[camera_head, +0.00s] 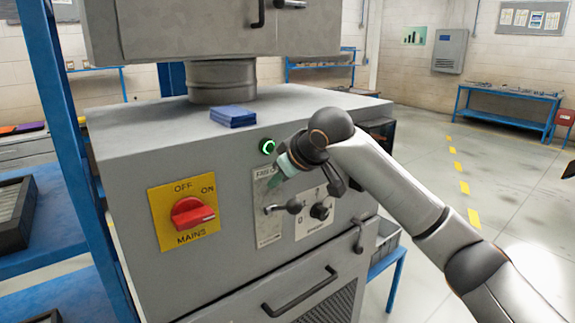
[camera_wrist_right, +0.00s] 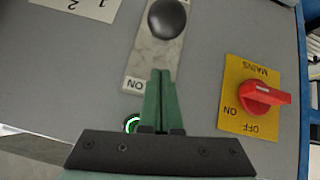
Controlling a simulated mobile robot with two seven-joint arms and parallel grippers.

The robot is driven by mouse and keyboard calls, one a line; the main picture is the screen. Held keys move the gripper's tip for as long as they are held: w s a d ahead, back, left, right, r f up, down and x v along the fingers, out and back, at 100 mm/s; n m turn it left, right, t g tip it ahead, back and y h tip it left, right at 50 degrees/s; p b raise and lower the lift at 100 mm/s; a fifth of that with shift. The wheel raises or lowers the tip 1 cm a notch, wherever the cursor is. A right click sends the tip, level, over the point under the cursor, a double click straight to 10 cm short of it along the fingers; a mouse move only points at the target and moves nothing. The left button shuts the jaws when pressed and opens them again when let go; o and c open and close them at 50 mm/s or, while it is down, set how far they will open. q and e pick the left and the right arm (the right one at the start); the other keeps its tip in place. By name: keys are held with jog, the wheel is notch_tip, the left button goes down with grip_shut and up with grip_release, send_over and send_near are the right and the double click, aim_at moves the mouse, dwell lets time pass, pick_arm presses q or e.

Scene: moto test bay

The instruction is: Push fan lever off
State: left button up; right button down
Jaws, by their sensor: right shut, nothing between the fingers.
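The fan lever has a dark ball knob (camera_head: 294,206) on a short stem, in front of a narrow pale plate (camera_head: 268,232) on the grey cabinet's front. The plate's top label is partly covered by my right gripper (camera_head: 275,182), which is shut and empty, just above the knob. In the right wrist view the knob (camera_wrist_right: 167,18) lies beyond the shut green fingertips (camera_wrist_right: 161,73), with a visible gap in the picture. The "ON" label shows upside down beside the fingers there. Whether the fingers touch the plate cannot be told. My left gripper is out of view.
A red mains switch (camera_head: 192,213) on a yellow plate is to the left. A lit green ring button (camera_head: 267,146) is close to my right gripper. A dark rotary knob (camera_head: 320,211) is right of the lever. A drawer handle (camera_head: 300,292) sticks out below.

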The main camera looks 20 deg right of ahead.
jog(key=shift+s+d+f, duration=0.35)
jog(key=shift+s+f, duration=0.1)
jog(key=shift+f, duration=0.3)
jog(key=shift+s+d+f, duration=0.35)
jog(key=shift+s+f, duration=0.1)
jog(key=shift+f, duration=0.3)
pick_arm(q)
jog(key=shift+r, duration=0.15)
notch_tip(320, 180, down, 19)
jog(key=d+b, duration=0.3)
jog(key=b, duration=2.1)
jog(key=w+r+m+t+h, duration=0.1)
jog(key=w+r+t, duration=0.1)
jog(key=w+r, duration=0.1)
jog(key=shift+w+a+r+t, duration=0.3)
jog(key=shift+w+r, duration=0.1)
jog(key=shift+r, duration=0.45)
pick_arm(e)
notch_tip(320, 180, down, 10)
jog(key=s+t+y, duration=0.2)
jog(key=t+y, duration=0.1)
jog(key=t, duration=0.9)
jog(key=shift+s+d+m+y, duration=0.15)
jog(key=shift+d+m+y, duration=0.15)
jog(key=shift+d+y, duration=0.15)
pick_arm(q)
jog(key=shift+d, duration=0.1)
